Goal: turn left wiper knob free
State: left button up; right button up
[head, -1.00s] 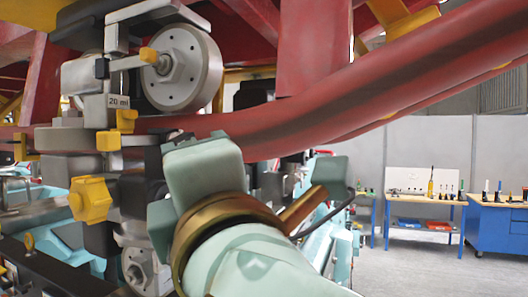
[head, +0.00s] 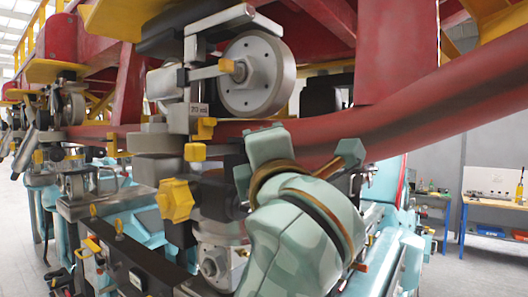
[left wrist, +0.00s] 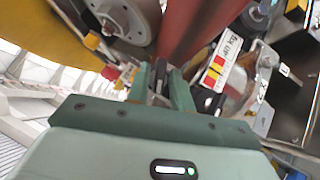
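A yellow star-shaped knob (head: 175,200) stands out at the left of the wheel carriage, below a grey wheel (head: 253,73). It looks like the wiper knob, but I cannot tell for sure. My right gripper is not identifiable.
The red rail (head: 420,105) crosses above and behind my arm. Smaller yellow knobs (head: 195,152) sit above the star knob. A dark beam (head: 130,255) runs at lower left, beside mint frames. A workbench (head: 490,205) stands far right, with open floor before it.

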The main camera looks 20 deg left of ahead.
pick_arm(q)
grip_shut()
jog(key=shift+f, duration=0.1)
jog(key=shift+w+d+f+n+g+y+b, duration=0.1)
jog(key=shift+w+f+n+g+y+b, duration=0.1)
jog(key=shift+n+g+y+b, duration=2.35)
jog(key=shift+w+d+f+n+g+y+b, duration=0.15)
jog(key=shift+n+g+y+b, duration=0.8)
jog(key=shift+n+y, duration=3.2)
jog(key=shift+w+a+f+n+g+y+b, duration=0.2)
jog(key=shift+n+g+y+b, duration=1.55)
jog(key=shift+n, duration=3.55)
jog(key=shift+d+r+n+h+b, duration=0.1)
jog(key=shift+d+n+h+b, duration=0.05)
jog(key=shift+n+h+b, duration=0.3)
jog(key=o, duration=0.7)
grip_release()
